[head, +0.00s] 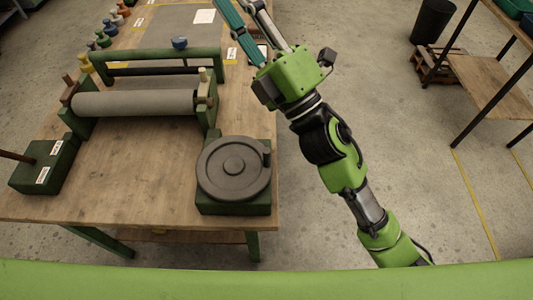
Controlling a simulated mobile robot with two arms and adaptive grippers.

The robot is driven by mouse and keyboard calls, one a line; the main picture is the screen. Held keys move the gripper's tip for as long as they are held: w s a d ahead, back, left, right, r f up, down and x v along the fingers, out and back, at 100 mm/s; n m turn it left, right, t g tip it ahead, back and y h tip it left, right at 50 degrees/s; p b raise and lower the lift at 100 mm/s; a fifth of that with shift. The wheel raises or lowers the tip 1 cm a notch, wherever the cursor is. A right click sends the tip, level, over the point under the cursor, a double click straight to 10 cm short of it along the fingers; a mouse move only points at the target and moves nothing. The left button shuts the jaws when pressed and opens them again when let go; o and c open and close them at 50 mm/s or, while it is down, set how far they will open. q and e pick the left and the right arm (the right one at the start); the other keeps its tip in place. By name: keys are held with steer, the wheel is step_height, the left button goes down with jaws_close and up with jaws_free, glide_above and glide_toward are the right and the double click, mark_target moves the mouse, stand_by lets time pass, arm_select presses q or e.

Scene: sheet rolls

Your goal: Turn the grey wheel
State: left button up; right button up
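The grey wheel (222,180) lies flat on a dark green block (232,207) at the front right corner of the wooden table. My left gripper is not in view.
A grey roller (135,103) in a green frame stands behind and left of the wheel. Another green block (45,166) sits at the table's left. Several coloured knobbed pieces line the far left. A black bin (432,20) and shelving stand right; floor between is clear.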

steer(key=s+a+f+n+g+y, duration=0.1)
steer(key=s+a+n+g+y, duration=0.1)
steer(key=s+a+n+g, duration=0.75)
steer(key=s+a+n+g+y, duration=0.2)
steer(key=s+a+n+g, duration=0.2)
steer(key=n+g, duration=0.9)
steer(key=n+t+h, duration=0.5)
steer(key=n+h, duration=0.6)
steer(key=h, duration=1.1)
glide_above(267, 156)
steer(key=w, duration=0.1)
step_height(267, 156, down, 22)
steer(key=r, duration=0.1)
steer(key=shift+f+g, duration=0.25)
steer(key=shift+f, duration=0.2)
step_height(267, 156, down, 12)
steer(key=p, duration=0.4)
steer(key=shift+f+p, duration=0.3)
steer(key=shift+f, duration=0.4)
